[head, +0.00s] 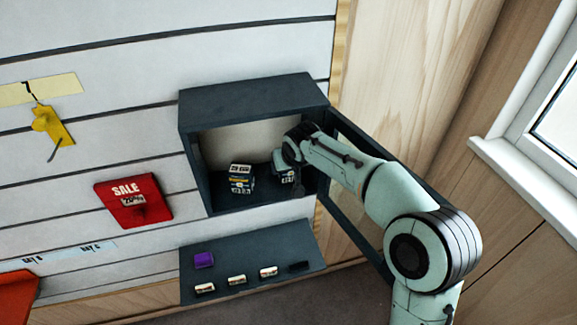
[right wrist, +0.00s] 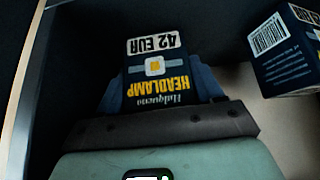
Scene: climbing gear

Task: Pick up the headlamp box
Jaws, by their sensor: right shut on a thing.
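The headlamp box (right wrist: 156,72) is dark blue with a yellow HEADLAMP label and a 42 EUR tag. In the right wrist view it sits between the fingers of my right gripper (right wrist: 160,92), which is shut on it. In the head view my right gripper (head: 290,160) reaches into the dark wall cabinet (head: 255,97), and the box (head: 284,178) shows partly behind it at the right side. I cannot tell whether the box touches the cabinet floor. My left gripper is in neither view.
A second, similar box (head: 241,179) stands left of it in the cabinet and also shows in the right wrist view (right wrist: 283,50). The open cabinet door (head: 352,222) is at the right, near my arm.

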